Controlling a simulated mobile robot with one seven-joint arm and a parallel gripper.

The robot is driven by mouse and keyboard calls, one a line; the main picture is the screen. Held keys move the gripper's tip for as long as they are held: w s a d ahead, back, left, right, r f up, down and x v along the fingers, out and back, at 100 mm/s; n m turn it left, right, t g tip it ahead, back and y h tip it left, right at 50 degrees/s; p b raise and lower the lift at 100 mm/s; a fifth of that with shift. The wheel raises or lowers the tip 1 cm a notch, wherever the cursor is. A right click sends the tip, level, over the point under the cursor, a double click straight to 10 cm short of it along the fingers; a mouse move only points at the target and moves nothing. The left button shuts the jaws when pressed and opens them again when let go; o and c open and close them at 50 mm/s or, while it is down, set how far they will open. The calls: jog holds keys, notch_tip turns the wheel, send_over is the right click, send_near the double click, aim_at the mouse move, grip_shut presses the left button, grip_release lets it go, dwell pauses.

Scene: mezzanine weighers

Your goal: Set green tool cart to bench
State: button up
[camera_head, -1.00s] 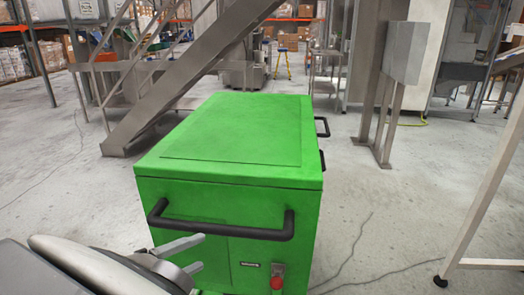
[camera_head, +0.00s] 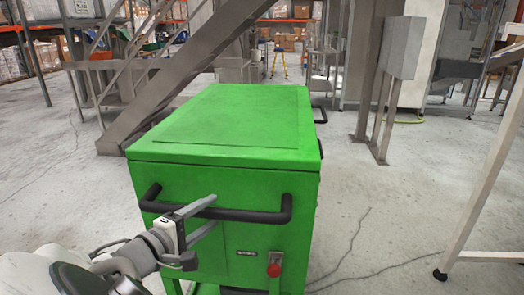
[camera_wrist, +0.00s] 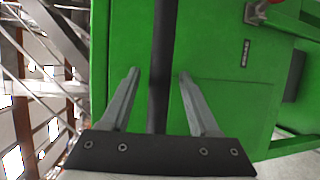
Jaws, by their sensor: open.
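The green tool cart (camera_head: 225,130) stands upright on the floor in the middle of the head view, with a flat lid and a black handle (camera_head: 250,216) across its near side. My gripper (camera_head: 208,216) is at the left part of that handle. In the wrist view my gripper (camera_wrist: 157,75) is open, with one finger on each side of the black handle (camera_wrist: 162,60). Neither finger visibly presses on the bar. The cart's green face (camera_wrist: 225,95) fills most of the wrist view. I cannot tell which structure is the bench.
A steel stair (camera_head: 185,80) rises just behind and left of the cart. A grey post with a box (camera_head: 400,48) stands right of it. A white frame leg (camera_head: 475,200) is at the right edge. Thin cables lie on the otherwise open concrete floor (camera_head: 370,225).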

jog(key=shift+b+x, duration=0.4)
jog(key=shift+x, duration=1.55)
grip_shut()
